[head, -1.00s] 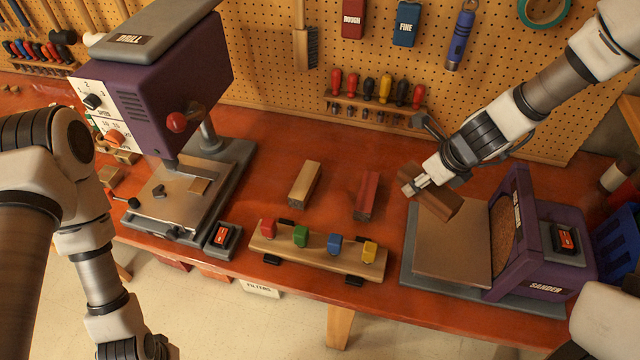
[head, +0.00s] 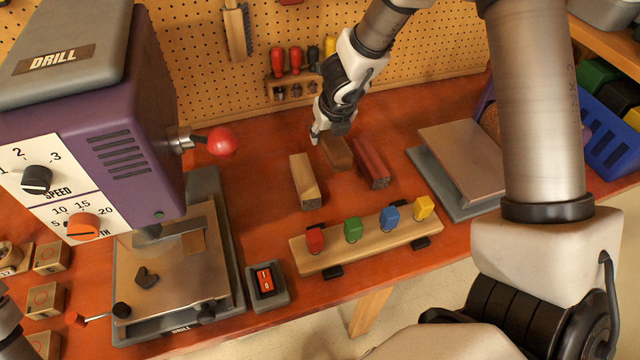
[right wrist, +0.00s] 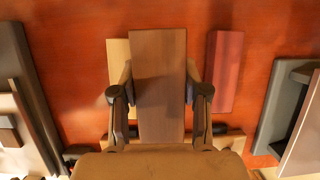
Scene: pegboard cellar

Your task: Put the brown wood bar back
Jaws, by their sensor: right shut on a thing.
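The brown wood bar (head: 338,153) is in my right gripper (head: 322,136), above or at the red-brown bench top. In the right wrist view the brown bar (right wrist: 158,85) lies between the two fingers of my right gripper (right wrist: 160,100), which are shut on it. A pale wood bar (head: 304,180) lies to its left and a reddish bar (head: 371,163) to its right. In the right wrist view the brown bar partly covers the pale bar (right wrist: 118,60). Whether it touches the bench cannot be told. My left gripper is out of view.
A board with coloured blocks (head: 372,246) lies in front of the bars. The purple drill (head: 125,130) and its red switch (head: 265,281) stand left. The sander (head: 465,165) is right, partly behind my right arm. The pegboard (head: 430,55) stands behind.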

